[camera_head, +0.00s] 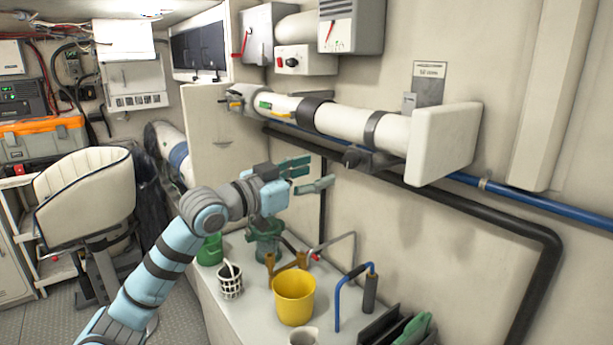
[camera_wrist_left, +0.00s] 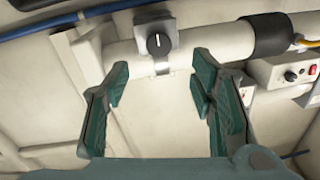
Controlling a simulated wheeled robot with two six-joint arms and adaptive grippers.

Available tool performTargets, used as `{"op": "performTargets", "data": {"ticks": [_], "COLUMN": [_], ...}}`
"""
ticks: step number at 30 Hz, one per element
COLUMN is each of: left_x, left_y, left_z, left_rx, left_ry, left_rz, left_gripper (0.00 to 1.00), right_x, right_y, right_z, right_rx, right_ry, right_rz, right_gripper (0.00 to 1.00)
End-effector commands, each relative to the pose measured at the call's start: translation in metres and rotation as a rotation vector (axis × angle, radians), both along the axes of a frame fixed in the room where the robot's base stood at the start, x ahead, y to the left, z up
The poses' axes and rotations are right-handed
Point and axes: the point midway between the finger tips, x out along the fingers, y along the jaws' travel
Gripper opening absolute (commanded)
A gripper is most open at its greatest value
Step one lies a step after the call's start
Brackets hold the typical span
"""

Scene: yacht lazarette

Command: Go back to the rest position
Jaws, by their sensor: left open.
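My left arm comes in from the lower left in the head view, and its gripper (camera_head: 308,177) is raised above the counter, in front of the wall. Its fingers are apart with nothing between them. In the left wrist view the two green-padded fingers (camera_wrist_left: 165,108) stand wide apart. Beyond them is a white pipe (camera_wrist_left: 215,40) with a dark knob (camera_wrist_left: 158,42), apart from the fingers as far as I can tell. My right gripper is not in view.
Below the gripper, the counter (camera_head: 245,318) holds a yellow bucket (camera_head: 293,298), a small white basket (camera_head: 230,282), a green pump-like fitting (camera_head: 266,243) and a blue-handled frame (camera_head: 340,300). A white pipe (camera_head: 345,121) runs along the wall above. A padded chair (camera_head: 85,195) stands at left.

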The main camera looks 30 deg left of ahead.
Motion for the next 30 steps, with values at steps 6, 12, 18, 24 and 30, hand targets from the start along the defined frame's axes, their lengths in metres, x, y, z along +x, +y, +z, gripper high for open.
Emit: {"op": "performTargets", "data": {"ticks": [6, 12, 18, 24, 30], "left_x": [-0.021, -0.022, -0.022, -0.019, 0.027], "left_y": [0.005, 0.005, 0.005, 0.013, 0.13], "left_z": [-0.001, 0.0, 0.0, 0.008, -0.055], "left_rx": [0.001, -0.002, -0.002, 0.034, 0.077], "left_ry": [0.003, 0.001, 0.001, -0.049, -0.044], "left_rz": [-0.002, -0.003, -0.003, 0.021, 0.32], "left_gripper": [0.51, 0.51, 0.51, 0.51, 0.51], "right_x": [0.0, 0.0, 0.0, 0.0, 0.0], "right_y": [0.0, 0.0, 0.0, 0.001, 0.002], "right_z": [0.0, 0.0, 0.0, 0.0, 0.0], "right_rx": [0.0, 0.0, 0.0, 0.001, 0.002], "right_ry": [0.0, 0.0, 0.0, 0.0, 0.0], "right_rz": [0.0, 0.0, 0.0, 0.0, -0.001], "right_gripper": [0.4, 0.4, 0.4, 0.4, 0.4]}}
